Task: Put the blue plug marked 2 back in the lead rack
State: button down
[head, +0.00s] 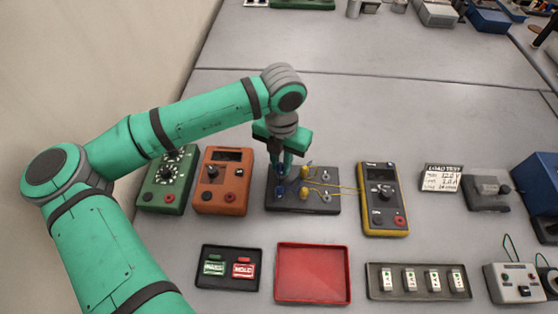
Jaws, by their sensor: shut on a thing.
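My gripper (287,168) points down over the left part of a dark board (325,206) at mid-picture. It is shut on a small blue plug (281,190), low at the board's left side. Its fingers partly hide the plug, and no number can be read. I cannot tell whether the plug touches the board. Yellow plugs (304,172) and small metal posts (326,175) stand on the board, with thin yellow leads running right. Another blue bit shows beside the lower yellow plug. I cannot tell for sure whether this board is the lead rack.
Green (167,180) and orange (221,181) instruments stand left of the board. A yellow-edged meter (384,200) stands close on its right. In front lie a black tray (231,252), a red tray (312,298) and a grey tray (419,294).

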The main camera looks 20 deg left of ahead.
jog(key=shift+w, duration=0.15)
jog(key=shift+s+a, duration=0.1)
jog(key=shift+s, duration=0.1)
jog(key=shift+d, duration=0.45)
jog(key=shift+a, duration=0.35)
jog(key=shift+w+d, duration=0.1)
jog(key=shift+w, duration=0.2)
jog(key=shift+w, duration=0.1)
